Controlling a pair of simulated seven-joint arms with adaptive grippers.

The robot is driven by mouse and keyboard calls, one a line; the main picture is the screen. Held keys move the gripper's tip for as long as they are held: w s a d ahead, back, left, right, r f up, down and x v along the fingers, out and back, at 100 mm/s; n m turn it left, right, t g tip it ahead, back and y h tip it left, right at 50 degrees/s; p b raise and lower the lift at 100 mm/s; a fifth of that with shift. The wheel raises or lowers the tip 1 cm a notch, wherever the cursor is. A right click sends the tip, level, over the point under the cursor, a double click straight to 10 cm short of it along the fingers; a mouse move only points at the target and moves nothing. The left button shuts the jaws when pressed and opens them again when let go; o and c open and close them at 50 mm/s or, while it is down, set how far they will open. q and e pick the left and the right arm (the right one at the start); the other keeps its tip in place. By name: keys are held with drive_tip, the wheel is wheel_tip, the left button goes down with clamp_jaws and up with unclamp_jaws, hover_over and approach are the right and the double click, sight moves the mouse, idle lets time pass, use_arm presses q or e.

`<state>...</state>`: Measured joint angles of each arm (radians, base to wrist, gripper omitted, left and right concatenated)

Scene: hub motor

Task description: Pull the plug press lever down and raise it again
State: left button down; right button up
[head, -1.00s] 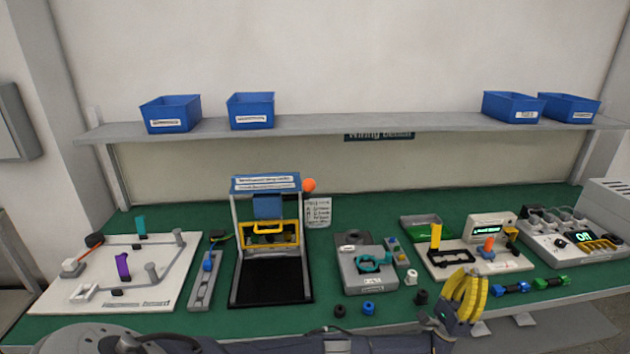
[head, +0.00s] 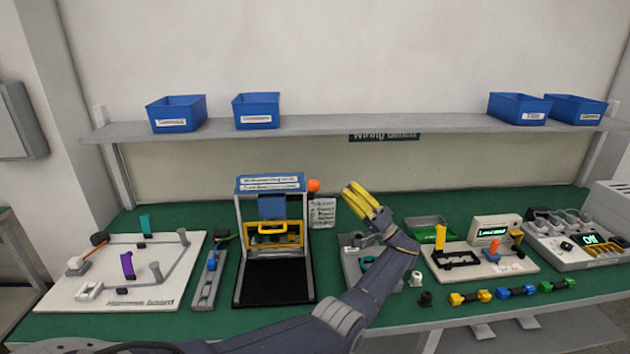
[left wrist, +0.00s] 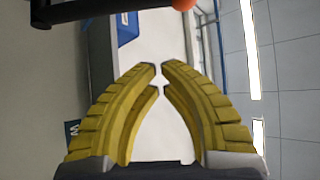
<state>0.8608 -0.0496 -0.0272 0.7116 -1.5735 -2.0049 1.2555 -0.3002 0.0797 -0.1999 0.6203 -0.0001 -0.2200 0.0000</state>
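The plug press (head: 270,184) stands left of centre on the green bench, with a blue top, a yellow handled part and a black base. Its lever ends in an orange ball knob (head: 313,186) at the upper right of the frame, and the knob is up. My left gripper (head: 350,187) is to the right of the knob, apart from it, with its yellow fingers pointing up and left. In the left wrist view the fingertips (left wrist: 159,68) nearly meet with nothing between them. The orange knob (left wrist: 184,4) and a dark bar (left wrist: 80,10) show at that view's top edge. My right gripper is out of view.
A paper sheet (head: 323,213) stands beside the press. My left arm partly hides a grey fixture (head: 356,260). A white board (head: 70,280) lies left; a small display station (head: 495,230) stands right. A shelf (head: 330,129) with blue bins runs above.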

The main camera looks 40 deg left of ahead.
use_arm(q)
drive_tip(key=s+a+r, duration=0.2)
drive_tip(key=s+a, duration=0.1)
drive_tip(key=a, duration=0.5)
drive_tip(key=shift+r+g, duration=0.25)
drive_tip(key=shift+g, duration=0.05)
idle(0.3)
drive_tip(key=shift+s+a, duration=0.1)
drive_tip(key=shift+s, duration=0.05)
